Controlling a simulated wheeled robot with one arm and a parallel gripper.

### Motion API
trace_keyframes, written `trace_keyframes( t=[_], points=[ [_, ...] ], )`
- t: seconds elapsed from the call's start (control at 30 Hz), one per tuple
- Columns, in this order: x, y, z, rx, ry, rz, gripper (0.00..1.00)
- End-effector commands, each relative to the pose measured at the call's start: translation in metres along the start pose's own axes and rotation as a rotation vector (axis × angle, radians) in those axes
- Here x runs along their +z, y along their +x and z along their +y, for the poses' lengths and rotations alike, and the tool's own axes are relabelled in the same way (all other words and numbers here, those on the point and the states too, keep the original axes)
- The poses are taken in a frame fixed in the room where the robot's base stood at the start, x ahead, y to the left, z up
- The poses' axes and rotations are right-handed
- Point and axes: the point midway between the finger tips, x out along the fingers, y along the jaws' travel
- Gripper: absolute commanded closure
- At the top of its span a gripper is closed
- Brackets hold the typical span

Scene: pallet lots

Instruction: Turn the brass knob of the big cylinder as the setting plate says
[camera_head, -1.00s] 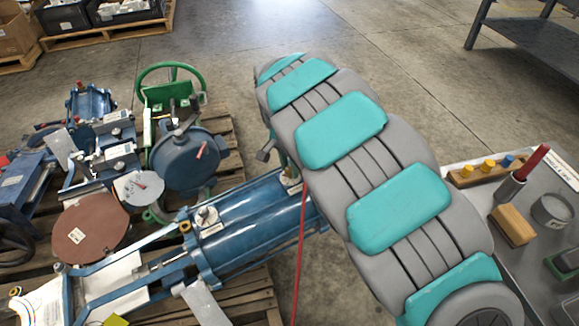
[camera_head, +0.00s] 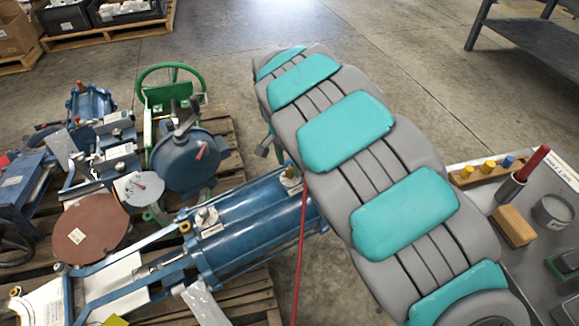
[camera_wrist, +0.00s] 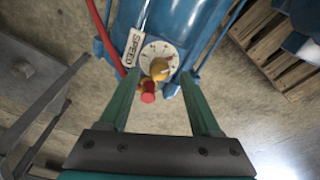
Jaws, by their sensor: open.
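The big blue cylinder (camera_head: 262,222) lies on a pallet in the head view. In the wrist view a brass knob (camera_wrist: 161,68) sits on a round white dial (camera_wrist: 150,52) with dark marks. A label reading SPEED (camera_wrist: 133,47) is beside the dial, on its left. My gripper (camera_wrist: 159,75) is open, its green fingers on either side of the knob; whether they touch it I cannot tell. A red round-ended part (camera_wrist: 148,95) shows between the fingers, just nearer than the knob. My arm hides the gripper in the head view. I cannot make out a setting plate's text.
A red hose (camera_head: 301,240) hangs beside the cylinder. A green handwheel (camera_head: 170,82) and blue machinery stand behind. A grey table (camera_head: 535,240) with a wooden block is at right. Open floor lies beyond.

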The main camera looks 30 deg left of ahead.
Motion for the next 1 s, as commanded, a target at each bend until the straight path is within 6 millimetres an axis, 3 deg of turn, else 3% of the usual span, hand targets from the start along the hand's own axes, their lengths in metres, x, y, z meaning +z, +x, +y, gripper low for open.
trace_keyframes(
  t=[0.33, 0.87, 1.0],
  points=[
    [0.000, -0.053, 0.000, 0.000, -0.001, 0.000, 0.36],
    [0.000, -0.058, 0.001, 0.002, 0.000, -0.001, 0.36],
    [-0.010, -0.064, 0.015, 0.010, 0.009, 0.003, 0.36]
  ],
)
